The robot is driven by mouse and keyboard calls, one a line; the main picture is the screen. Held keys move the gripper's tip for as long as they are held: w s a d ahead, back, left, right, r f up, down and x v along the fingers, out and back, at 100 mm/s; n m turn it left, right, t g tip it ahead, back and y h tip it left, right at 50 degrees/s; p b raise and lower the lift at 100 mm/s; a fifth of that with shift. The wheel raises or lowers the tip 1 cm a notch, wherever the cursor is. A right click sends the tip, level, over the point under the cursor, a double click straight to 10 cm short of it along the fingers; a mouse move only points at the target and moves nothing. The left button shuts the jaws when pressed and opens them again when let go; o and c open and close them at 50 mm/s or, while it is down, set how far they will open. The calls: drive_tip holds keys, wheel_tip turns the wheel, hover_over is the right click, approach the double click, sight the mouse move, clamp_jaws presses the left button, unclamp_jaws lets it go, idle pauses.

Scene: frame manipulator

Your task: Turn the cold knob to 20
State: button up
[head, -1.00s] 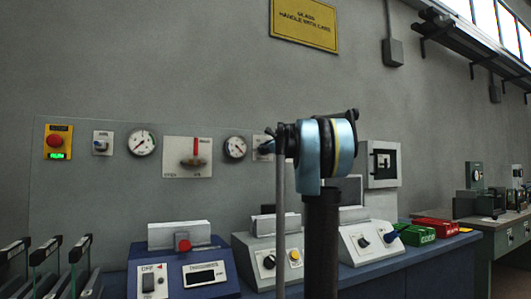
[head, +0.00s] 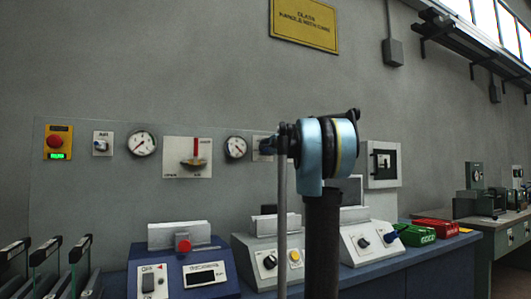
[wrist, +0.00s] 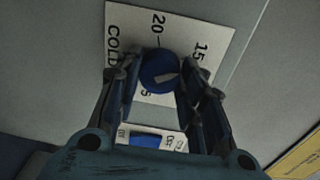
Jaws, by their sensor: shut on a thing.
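The cold knob (wrist: 160,72) is a round blue knob on a white plate (wrist: 122,20) marked COLD, 20, 15 and 5 in the wrist view. A pale mark on its face slants across the lower right and is not in line with the tick beside 20. My gripper (wrist: 158,80) has its fingers on either side of the knob and is shut on it. In the head view my gripper (head: 272,146) reaches the wall panel just right of the right gauge and hides most of the knob and plate.
The wrist view also shows a small white plate with a blue part (wrist: 145,141) between my fingers' bases. In the head view, two gauges (head: 141,143), a red-handled valve (head: 194,150) and a red button (head: 55,141) sit on the panel. Consoles (head: 182,272) stand below.

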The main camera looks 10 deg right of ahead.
drive_tip(key=shift+f+n+t, duration=0.1)
drive_tip(key=shift+n+t, duration=0.15)
drive_tip(key=shift+n, duration=3.6)
drive_tip(key=shift+f+n+t, duration=0.1)
drive_tip(key=shift+n+t, duration=0.15)
drive_tip(key=shift+n, duration=3.6)
drive_tip(key=shift+o, duration=0.2)
drive_tip(key=o, duration=1)
drive_tip(key=shift+o, duration=0.2)
drive_tip(key=shift+s, duration=0.1)
drive_tip(key=v, duration=1.1)
drive_tip(key=shift+s, duration=0.3)
